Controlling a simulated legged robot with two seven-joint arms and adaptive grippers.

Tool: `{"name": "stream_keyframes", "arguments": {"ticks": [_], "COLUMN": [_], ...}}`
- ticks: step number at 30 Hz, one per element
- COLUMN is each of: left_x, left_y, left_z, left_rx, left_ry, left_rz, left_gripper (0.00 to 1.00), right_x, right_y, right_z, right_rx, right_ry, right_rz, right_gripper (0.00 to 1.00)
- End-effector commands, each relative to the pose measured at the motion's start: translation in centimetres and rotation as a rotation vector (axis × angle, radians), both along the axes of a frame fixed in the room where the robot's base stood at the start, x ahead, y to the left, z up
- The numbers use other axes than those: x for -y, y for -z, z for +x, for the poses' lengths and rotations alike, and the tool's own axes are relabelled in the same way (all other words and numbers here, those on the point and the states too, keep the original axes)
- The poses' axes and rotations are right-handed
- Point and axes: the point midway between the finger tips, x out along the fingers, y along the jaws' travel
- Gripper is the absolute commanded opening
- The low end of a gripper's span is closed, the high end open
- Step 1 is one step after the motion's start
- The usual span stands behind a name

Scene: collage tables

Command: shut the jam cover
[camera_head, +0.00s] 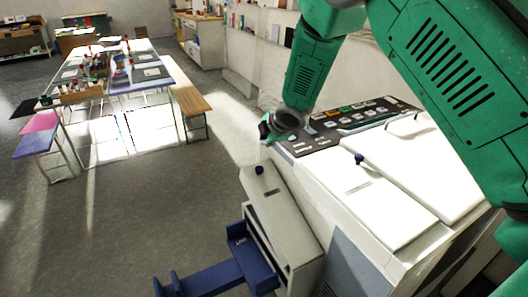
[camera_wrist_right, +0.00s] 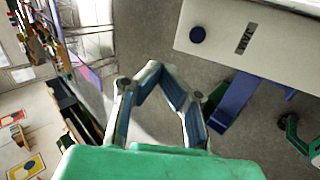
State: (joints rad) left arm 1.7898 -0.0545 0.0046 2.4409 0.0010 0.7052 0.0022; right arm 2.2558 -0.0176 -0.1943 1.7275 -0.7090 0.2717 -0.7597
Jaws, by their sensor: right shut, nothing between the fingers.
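The jam cover (camera_head: 283,215) is a pale panel with a dark blue knob (camera_head: 259,170) near its top, on the left end of the white machine. It leans outward, with a dark gap beside its lower part. In the right wrist view the cover (camera_wrist_right: 275,45) and its knob (camera_wrist_right: 197,34) show at the upper right, beside a dark label. My right gripper (camera_head: 268,130) is shut and empty, above and apart from the knob. Its fingers (camera_wrist_right: 157,70) also show in the wrist view. A small green and dark part at that view's right edge may be my left gripper (camera_wrist_right: 294,138).
A blue tray (camera_head: 205,278) sticks out below the cover. The white machine (camera_head: 385,205) has a dark button panel (camera_head: 345,120) and a second dark knob on top. A work table (camera_head: 185,92) with supplies stands at the back left. The grey floor between is clear.

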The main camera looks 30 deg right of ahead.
Motion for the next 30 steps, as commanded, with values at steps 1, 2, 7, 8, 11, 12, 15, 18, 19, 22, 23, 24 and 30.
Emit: {"name": "stream_keyframes", "arguments": {"ticks": [1,2,7,8,11,12,15,18,19,22,23,24,30], "left_x": [0.0,0.0,0.0,0.0,0.0,0.0,0.0,0.0,0.0,0.0,0.0,0.0,0.0], "left_y": [1.0,1.6,5.5,6.1,7.9,8.4,9.3,9.7,9.7,9.7,9.7,9.7,9.8], "left_z": [0.0,0.0,-0.1,-0.1,-0.1,-0.1,-0.1,-0.1,-0.1,0.0,0.0,0.0,0.0], "left_rx": [0.0,0.0,-0.001,-0.001,-0.001,-0.001,-0.001,-0.001,-0.001,0.0,0.0,0.0,0.0], "left_ry": [0.0,0.0,0.0,0.0,0.0,0.0,0.0,0.0,0.0,0.0,0.0,0.0,0.0], "left_rz": [0.0,0.0,0.0,0.0,0.0,0.0,0.0,0.0,0.0,0.0,0.0,0.0,0.0], "left_gripper": [0.65,0.65,0.65,0.65,0.65,0.65,0.65,0.65,0.65,0.65,0.65,0.65,0.65], "right_x": [-0.1,-0.2,-0.5,-0.4,0.1,0.4,1.0,1.3,1.3,1.4,1.4,1.4,1.3], "right_y": [1.2,1.8,5.1,5.5,6.2,6.2,6.1,5.9,5.8,5.9,6.0,6.2,7.9], "right_z": [-0.5,-0.9,-3.3,-3.8,-5.3,-5.8,-6.7,-7.2,-7.2,-6.8,-6.5,-6.0,-2.4], "right_rx": [0.01,0.021,0.129,0.15,0.22,0.247,0.297,0.327,0.333,0.339,0.338,0.338,0.336], "right_ry": [0.047,0.089,0.427,0.49,0.669,0.724,0.826,0.877,0.884,0.895,0.895,0.894,0.891], "right_rz": [0.06,0.113,0.549,0.631,0.881,0.966,1.13,1.223,1.239,1.259,1.259,1.258,1.257], "right_gripper": [0.0,0.0,0.0,0.0,0.0,0.0,0.0,0.0,0.0,0.0,0.0,0.0,0.0]}}
